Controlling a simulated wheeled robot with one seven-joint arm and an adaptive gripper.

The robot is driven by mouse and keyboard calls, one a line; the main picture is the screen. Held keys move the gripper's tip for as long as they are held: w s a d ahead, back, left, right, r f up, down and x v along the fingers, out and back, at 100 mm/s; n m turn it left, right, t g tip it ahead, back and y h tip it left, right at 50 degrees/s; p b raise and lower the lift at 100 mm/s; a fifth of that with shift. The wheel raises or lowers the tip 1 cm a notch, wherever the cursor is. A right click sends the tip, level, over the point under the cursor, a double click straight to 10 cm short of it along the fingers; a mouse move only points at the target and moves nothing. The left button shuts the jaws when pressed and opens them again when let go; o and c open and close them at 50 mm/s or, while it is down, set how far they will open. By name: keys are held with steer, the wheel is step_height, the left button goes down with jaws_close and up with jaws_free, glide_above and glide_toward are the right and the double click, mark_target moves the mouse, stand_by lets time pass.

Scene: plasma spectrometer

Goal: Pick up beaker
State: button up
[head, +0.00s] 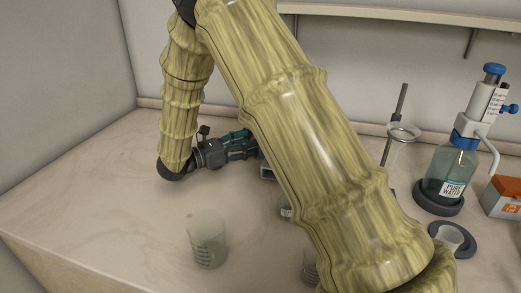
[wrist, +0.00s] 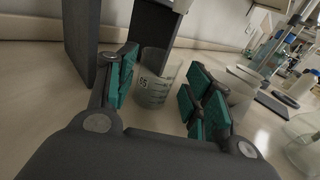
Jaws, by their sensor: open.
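In the wrist view a clear beaker (wrist: 155,84) with graduation marks and a dark printed number stands upright on the bench, between or just beyond my open fingers. My gripper (wrist: 164,72) has green pads on both sides, with visible gaps to the beaker. In the head view my gripper (head: 243,146) is low over the bench, partly hidden by my arm, and the beaker at its tips is not clearly seen. Another clear graduated beaker (head: 207,240) stands upright at the front of the bench. A further glass vessel (head: 310,267) is partly hidden behind my arm.
A dark upright box-like stand (wrist: 150,32) is just behind the beaker. A pure water bottle (head: 450,175) with a blue pump, a ring stand (head: 402,132) and an orange-white box (head: 506,196) are at right. The bench's left side is clear.

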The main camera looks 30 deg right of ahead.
steer(key=shift+s+d, duration=0.15)
steer(key=shift+d, duration=2.35)
steer(key=shift+c, duration=0.2)
steer(key=c, duration=0.8)
steer(key=shift+o, duration=0.2)
steer(key=shift+r, duration=0.1)
steer(key=shift+r, duration=1.5)
steer(key=shift+a+r, duration=0.2)
steer(key=shift+a, duration=0.15)
steer(key=w+a, duration=0.2)
steer(key=a, duration=0.3)
steer(key=w+a, duration=0.3)
steer(key=a, duration=0.2)
steer(key=w+a, duration=0.3)
steer(key=a, duration=0.2)
steer(key=shift+w+a, duration=0.1)
steer(key=shift+a, duration=0.1)
